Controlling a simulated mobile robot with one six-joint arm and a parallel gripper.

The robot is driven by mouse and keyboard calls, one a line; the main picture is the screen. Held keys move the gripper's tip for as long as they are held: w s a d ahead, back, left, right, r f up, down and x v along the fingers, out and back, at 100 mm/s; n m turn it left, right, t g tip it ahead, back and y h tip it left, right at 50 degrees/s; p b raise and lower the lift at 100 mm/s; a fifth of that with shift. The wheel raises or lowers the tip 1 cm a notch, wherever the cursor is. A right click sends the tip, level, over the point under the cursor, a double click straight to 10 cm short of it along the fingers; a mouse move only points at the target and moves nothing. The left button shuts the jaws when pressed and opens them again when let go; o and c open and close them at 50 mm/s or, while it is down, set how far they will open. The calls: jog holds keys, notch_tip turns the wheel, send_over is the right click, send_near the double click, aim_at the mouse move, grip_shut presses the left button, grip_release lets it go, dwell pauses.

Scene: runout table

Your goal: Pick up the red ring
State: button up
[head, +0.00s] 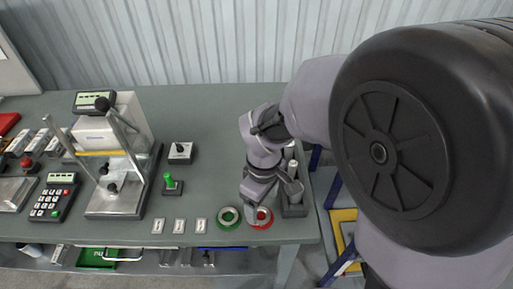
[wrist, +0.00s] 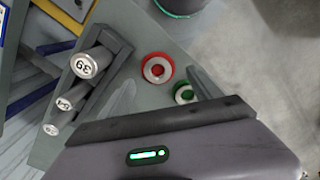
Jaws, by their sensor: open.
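The red ring (head: 266,226) lies flat near the front right corner of the grey-green table, around a pale metal centre. It also shows in the wrist view (wrist: 158,54), above the middle. My gripper (head: 270,198) is open and empty over the ring's far side and partly covers it in the head view. In the wrist view my gripper (wrist: 162,92) shows its body across the bottom, with the ring beyond it and apart from it. The height of my gripper above the ring is hard to tell.
A green ring (head: 229,226) lies close left of the red one. A dark holder (head: 294,210) with several numbered cylinders (wrist: 84,65) stands just right. A green-knobbed device (head: 170,184), a lever press (head: 117,190) and a keypad (head: 48,205) stand further left. The table's front edge is near.

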aim_at(261, 217)
jog(key=f+b, duration=0.1)
jog(key=f, duration=0.1)
jog(key=f+b, duration=0.1)
jog(key=f, duration=0.1)
jog(key=w+f+b, duration=0.1)
jog(key=f, duration=0.2)
jog(key=shift+a, duration=0.1)
jog(key=shift+r, duration=0.25)
jog(key=shift+c, duration=0.6)
jog(key=c, duration=1.5)
